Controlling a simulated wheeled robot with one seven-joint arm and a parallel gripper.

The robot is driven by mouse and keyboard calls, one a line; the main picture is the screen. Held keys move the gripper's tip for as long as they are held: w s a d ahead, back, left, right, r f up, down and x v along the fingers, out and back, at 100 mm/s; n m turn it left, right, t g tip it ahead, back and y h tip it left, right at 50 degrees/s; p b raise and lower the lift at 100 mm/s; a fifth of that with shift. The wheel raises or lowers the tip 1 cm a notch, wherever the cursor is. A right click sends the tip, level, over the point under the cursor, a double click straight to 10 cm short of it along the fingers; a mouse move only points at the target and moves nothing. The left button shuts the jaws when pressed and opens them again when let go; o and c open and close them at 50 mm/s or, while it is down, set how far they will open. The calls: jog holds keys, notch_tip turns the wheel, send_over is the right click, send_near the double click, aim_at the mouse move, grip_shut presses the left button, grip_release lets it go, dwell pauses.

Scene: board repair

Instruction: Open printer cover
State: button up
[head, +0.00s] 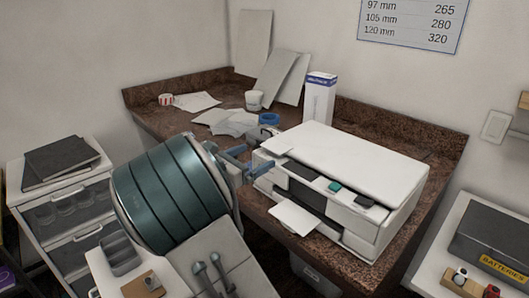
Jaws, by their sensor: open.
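The white printer (385,225) stands on the brown speckled counter at centre right. Its flat white cover (350,157) lies level on top and looks closed. A dark control strip with a small green part (335,187) runs along the front below the cover. A white sheet or tray (293,219) sticks out low at the front. My gripper (257,167), with blue-grey fingers, is open beside the printer's left front corner. I cannot tell whether a finger touches the printer. My green arm hides part of the counter to the left.
Behind the printer stand a white and blue box (319,98), a blue tape roll (269,119), a white cup (254,100) and loose papers (233,123). A drawer unit (65,205) is at left. A side table with a batteries case (492,245) is at right.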

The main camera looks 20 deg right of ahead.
aim_at(265, 158)
jog(key=x, duration=0.5)
jog(key=shift+d, duration=0.15)
jog(key=c, duration=1.3)
jog(key=shift+w, duration=0.1)
jog(key=shift+c, duration=0.5)
